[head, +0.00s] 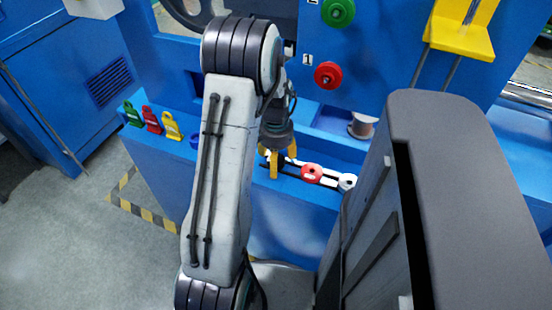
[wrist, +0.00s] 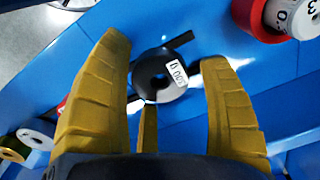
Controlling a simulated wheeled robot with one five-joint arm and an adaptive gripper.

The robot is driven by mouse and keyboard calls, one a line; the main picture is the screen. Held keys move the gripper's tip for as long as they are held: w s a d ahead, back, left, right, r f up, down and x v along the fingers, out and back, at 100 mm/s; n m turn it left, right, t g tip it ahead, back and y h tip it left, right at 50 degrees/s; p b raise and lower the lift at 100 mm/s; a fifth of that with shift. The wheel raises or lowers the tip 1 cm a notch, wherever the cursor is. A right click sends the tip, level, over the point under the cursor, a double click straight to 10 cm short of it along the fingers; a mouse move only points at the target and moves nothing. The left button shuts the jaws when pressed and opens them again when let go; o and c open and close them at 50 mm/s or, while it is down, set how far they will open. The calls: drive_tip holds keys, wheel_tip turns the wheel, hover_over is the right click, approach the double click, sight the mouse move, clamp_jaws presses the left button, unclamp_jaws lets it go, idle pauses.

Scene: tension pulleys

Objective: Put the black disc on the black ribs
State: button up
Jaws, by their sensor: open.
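The black disc, labelled 0.005 (wrist: 160,75), lies between the yellow fingers of my gripper in the wrist view. My gripper (wrist: 166,55) is open, with fingers on both sides of the disc and no clear contact. Black rib ends (wrist: 182,40) stick out past the disc; I cannot tell whether it rests on them or is just above. In the head view my gripper (head: 281,162) is low over the blue ledge, at the left end of the black ribs (head: 291,174), and mostly hides the black disc.
A red disc (head: 311,173) and a white disc (head: 347,182) sit on the ribs to the right. Green (head: 132,114), red (head: 152,120) and yellow (head: 172,126) pieces stand on the ledge at left. The blue panel (head: 390,60) rises behind.

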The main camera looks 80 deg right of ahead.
wheel_tip(320, 180, up, 12)
drive_tip(key=p, duration=0.2)
drive_tip(key=shift+r, duration=0.15)
idle(0.5)
drive_tip(key=shift+w, duration=0.1)
